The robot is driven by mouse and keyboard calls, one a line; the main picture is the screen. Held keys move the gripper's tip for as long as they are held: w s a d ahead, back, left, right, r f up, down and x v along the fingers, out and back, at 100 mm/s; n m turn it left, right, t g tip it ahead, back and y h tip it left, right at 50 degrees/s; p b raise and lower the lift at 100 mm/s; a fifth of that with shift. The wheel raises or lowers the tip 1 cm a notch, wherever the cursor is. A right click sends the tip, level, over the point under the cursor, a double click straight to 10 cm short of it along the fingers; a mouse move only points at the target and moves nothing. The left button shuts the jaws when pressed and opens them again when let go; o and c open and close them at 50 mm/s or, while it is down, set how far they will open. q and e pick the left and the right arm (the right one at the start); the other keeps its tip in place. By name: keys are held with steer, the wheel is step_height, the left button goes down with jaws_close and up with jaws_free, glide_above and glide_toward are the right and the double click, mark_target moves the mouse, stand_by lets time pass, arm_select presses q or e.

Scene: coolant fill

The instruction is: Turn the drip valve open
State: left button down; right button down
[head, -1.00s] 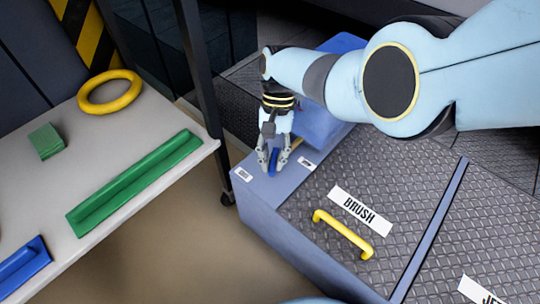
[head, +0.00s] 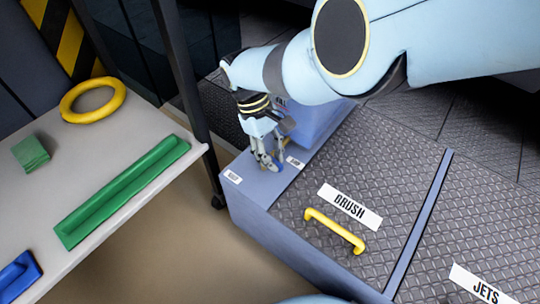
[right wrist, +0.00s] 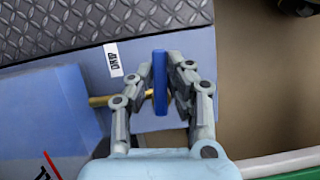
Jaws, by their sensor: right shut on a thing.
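The drip valve's blue handle (right wrist: 160,88) stands between the fingers of my right gripper (right wrist: 165,72) in the right wrist view. The handle runs up and down there, across the line of a brass pipe (right wrist: 103,101). A white DRIP label (right wrist: 113,60) is beside it. In the head view my right gripper (head: 269,162) reaches down to the blue-grey ledge, shut on the handle, which its fingers mostly hide. The DRIP label (head: 295,163) lies just right of it. My left gripper is not in view.
A blue tank (head: 318,122) stands close behind the valve.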

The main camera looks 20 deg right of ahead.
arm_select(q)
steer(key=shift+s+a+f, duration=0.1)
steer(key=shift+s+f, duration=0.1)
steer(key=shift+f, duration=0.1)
arm_select(e)
steer(key=shift+w+d+n+t, duration=0.15)
steer(key=shift+n+t, duration=0.15)
steer(key=shift+n, duration=0.3)
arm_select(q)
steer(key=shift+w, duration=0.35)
arm_select(e)
steer(key=shift+n+h, duration=0.3)
steer(key=c, duration=1.4)
jaws_free()
steer(key=shift+o, duration=0.6)
steer(key=shift+w+r, duration=0.1)
steer(key=shift+r, duration=0.1)
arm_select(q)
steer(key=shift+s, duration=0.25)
arm_select(e)
steer(key=v, duration=1.1)
steer(key=shift+r, duration=0.25)
